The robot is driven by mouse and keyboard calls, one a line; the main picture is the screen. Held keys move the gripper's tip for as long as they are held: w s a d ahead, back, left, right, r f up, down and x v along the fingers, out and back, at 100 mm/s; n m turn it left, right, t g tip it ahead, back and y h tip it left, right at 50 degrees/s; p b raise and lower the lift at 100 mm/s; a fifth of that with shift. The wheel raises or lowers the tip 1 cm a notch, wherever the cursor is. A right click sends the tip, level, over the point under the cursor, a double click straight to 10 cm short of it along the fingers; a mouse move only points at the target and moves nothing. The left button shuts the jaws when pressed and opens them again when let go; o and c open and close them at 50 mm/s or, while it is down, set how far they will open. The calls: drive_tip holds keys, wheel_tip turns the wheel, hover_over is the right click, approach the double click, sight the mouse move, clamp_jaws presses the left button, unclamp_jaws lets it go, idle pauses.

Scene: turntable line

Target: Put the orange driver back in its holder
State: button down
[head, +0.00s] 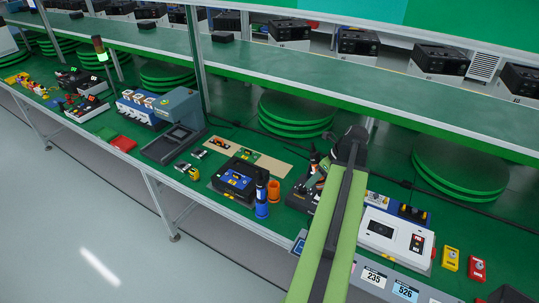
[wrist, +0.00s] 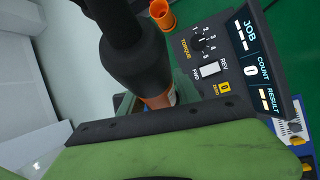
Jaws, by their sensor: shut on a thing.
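My gripper (head: 350,148) is at the end of the green arm, above the bench to the right of the holders. It is shut on the orange driver, a dark tool with an orange band (wrist: 160,100) in the wrist view. The driver's dark body (wrist: 135,62) runs up out of that picture; its lower end is hidden behind a green and black part of mine. The orange holder (head: 273,192) is an open cup with nothing seen standing in it. It also shows at the top of the wrist view (wrist: 162,14), apart from the driver.
A blue holder (head: 262,210) with a blue tool stands left of the orange one, beside a black and blue case (head: 236,180). A torque control box (wrist: 225,65) is close to the driver. A white box (head: 395,235) stands right of my arm.

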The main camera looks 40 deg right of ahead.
drive_tip(key=w+a+f+t+h+b, duration=0.1)
drive_tip(key=w+t+b, duration=0.2)
drive_tip(key=w, duration=0.7)
drive_tip(key=w+a+f+t+h+b, duration=0.1)
drive_tip(key=w+b, duration=0.4)
drive_tip(key=w, duration=0.5)
drive_tip(key=shift+a+t, duration=0.35)
drive_tip(key=shift+t, duration=0.55)
drive_tip(key=shift+f, duration=0.15)
drive_tip(key=shift+f+b, duration=2.05)
drive_tip(key=shift+b, duration=0.15)
drive_tip(key=shift+f+b, duration=0.75)
